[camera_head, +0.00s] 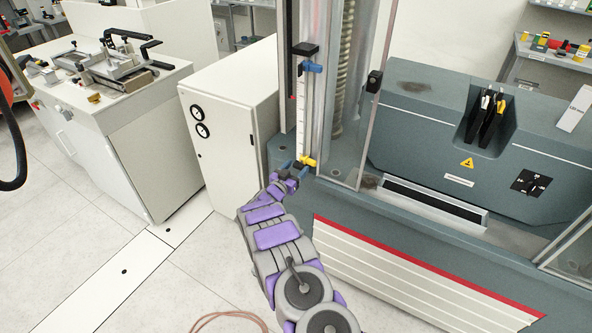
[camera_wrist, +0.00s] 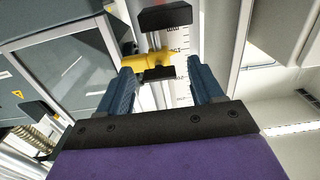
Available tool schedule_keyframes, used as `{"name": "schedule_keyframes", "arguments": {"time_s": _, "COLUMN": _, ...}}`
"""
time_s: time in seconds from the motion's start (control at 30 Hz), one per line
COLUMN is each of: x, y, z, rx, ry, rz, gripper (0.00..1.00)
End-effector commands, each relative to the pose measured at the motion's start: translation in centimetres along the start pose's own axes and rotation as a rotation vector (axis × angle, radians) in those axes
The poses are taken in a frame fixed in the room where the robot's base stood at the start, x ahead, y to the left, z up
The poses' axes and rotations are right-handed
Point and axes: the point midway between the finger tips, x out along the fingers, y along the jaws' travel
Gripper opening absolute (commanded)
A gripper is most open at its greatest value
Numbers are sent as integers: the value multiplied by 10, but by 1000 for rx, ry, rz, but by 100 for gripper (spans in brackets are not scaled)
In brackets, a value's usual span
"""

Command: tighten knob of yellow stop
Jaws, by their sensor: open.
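The yellow stop (camera_head: 308,161) sits low on the upright scale rail of the tensile machine, beside the clear guard. In the wrist view the yellow stop (camera_wrist: 148,61) lies just beyond the fingertips, with black parts on either side of it. Which part is its knob I cannot tell for sure. My gripper (camera_head: 291,168) is just below and left of the stop. In the wrist view my gripper (camera_wrist: 164,80) shows two blue fingers spread apart with nothing between them. A blue stop (camera_head: 312,67) sits higher on the same rail, under a black block (camera_head: 305,49).
The clear guard (camera_head: 371,110) stands right of the rail. The grey-green machine base (camera_head: 420,215) lies below and right. A white cabinet (camera_head: 232,110) stands close on the left, with a bench (camera_head: 125,120) farther left. Open floor (camera_head: 60,220) lies at the lower left.

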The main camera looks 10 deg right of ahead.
Motion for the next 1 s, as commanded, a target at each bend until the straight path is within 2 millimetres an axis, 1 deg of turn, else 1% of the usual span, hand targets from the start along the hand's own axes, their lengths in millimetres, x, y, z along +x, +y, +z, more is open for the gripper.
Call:
{"name": "schedule_keyframes", "arguments": {"time_s": 0.1, "x": 4, "y": 0, "z": 0, "rx": 0, "ry": 1, "rz": 0, "gripper": 66}}
{"name": "schedule_keyframes", "arguments": {"time_s": 0.37, "x": 4, "y": 0, "z": -1, "rx": 0, "ry": 1, "rz": 0, "gripper": 65}}
{"name": "schedule_keyframes", "arguments": {"time_s": 0.9, "x": 4, "y": -1, "z": -1, "rx": 1, "ry": 2, "rz": 0, "gripper": 13}}
{"name": "schedule_keyframes", "arguments": {"time_s": 0.93, "x": 4, "y": -1, "z": -1, "rx": 1, "ry": 2, "rz": 0, "gripper": 10}}
{"name": "schedule_keyframes", "arguments": {"time_s": 1.0, "x": 4, "y": -1, "z": -1, "rx": 1, "ry": 2, "rz": -1, "gripper": 10}}
